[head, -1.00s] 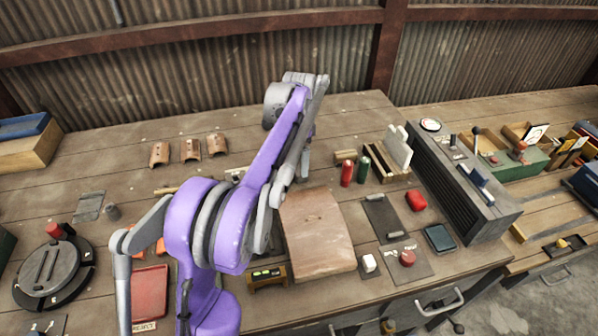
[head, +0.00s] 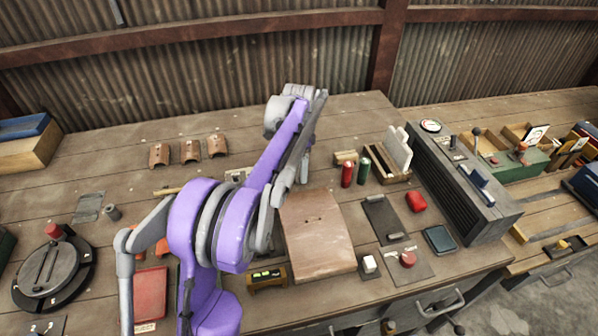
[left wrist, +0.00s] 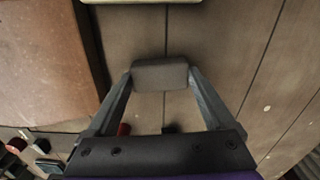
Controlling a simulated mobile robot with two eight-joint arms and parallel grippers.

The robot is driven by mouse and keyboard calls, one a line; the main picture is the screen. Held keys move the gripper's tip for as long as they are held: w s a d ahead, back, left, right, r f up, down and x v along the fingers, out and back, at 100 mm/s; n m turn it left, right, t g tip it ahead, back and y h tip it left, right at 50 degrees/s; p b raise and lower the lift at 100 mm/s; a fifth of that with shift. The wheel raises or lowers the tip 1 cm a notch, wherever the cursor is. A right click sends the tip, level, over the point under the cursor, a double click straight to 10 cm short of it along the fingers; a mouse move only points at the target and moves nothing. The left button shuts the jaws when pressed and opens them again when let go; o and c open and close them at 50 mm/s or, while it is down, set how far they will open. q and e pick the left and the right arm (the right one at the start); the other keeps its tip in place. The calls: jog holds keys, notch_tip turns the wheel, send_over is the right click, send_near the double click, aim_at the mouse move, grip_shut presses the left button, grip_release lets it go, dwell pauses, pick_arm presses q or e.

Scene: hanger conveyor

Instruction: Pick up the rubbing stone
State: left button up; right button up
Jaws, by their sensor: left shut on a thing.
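My left gripper (left wrist: 160,85) is shut on a grey block with rounded edges, the rubbing stone (left wrist: 160,73), held between its two fingertips in the left wrist view. I cannot tell whether the stone touches the bench or is clear of it. In the head view, my left arm reaches over the bench and its gripper (head: 304,174) points down just behind the brown board. The arm hides much of the gripper there, and I cannot make out the stone. My right gripper is not in view.
The brown board (head: 318,235) lies beside the gripper. A red cylinder (head: 347,174) and a green cylinder (head: 364,170) stand to its right, by a wooden rack (head: 395,176). Several curved brown pieces (head: 190,151) lie to the left. The bench behind is mostly clear.

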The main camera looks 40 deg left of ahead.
aim_at(299, 169)
pick_arm(q)
notch_tip(299, 169, up, 10)
jog(key=shift+p, duration=0.4)
jog(key=o, duration=1)
jog(key=c, duration=0.7)
jog(key=shift+o, duration=0.2)
